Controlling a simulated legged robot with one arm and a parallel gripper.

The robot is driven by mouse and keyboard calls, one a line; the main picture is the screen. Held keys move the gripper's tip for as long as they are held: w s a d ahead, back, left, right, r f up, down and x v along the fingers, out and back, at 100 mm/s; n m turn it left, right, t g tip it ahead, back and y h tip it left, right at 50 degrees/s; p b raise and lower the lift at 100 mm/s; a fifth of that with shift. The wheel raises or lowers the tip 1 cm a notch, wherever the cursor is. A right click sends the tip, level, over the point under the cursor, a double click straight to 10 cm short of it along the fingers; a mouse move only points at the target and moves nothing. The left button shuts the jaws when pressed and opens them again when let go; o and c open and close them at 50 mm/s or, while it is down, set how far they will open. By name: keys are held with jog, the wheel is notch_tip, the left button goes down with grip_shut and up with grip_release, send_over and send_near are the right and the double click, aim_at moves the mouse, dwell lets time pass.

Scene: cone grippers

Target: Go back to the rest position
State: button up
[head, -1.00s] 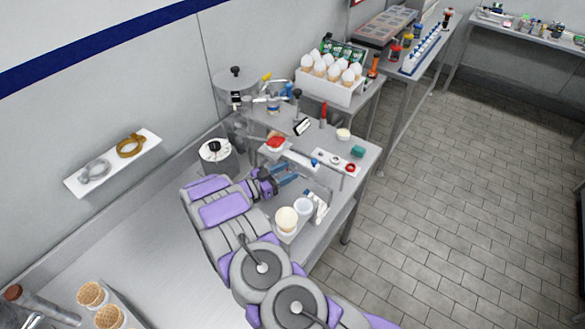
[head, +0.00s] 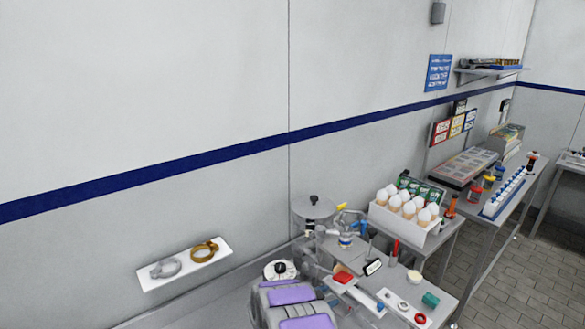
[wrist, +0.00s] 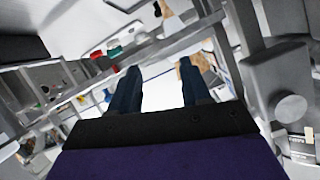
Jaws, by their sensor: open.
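My gripper (wrist: 157,85) shows in the wrist view as two dark blue fingers set well apart, open, with nothing between them. Beyond the fingers the wrist view shows a tilted, blurred scene of frames, shelves and small items. In the head view the purple and grey links of my arm are at the bottom, beside the small work table (head: 450,303). The fingers cannot be made out clearly in the head view.
A white holder (head: 400,229) with several white-topped cones stands on a table behind the work table. A wall shelf (head: 150,281) holds a grey ring and a brown ring. Tiled floor (head: 495,285) is clear at right.

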jog(key=a+r+n+y, duration=0.4)
jog(key=a+r+y, duration=0.55)
jog(key=a, duration=0.35)
jog(key=s+a+r+n+g+y+b, duration=0.25)
jog(key=s+r+n+y, duration=0.25)
jog(key=s+r, duration=0.45)
jog(key=s+d+n+g+h, duration=0.1)
jog(key=s+d, duration=0.5)
jog(key=s, duration=0.8)
jog(key=s+d+n+g+h+b, duration=0.1)
jog(key=s+d+g, duration=0.3)
jog(key=s, duration=1.1)
jog(key=s+d+n+g+h+b, duration=0.1)
jog(key=s+d+n+g+h, duration=0.1)
jog(key=s+d, duration=0.6)
jog(key=s+g, duration=0.1)
jog(key=s, duration=0.5)
jog(key=shift+s+n, duration=0.15)
jog(key=shift+n, duration=0.15)
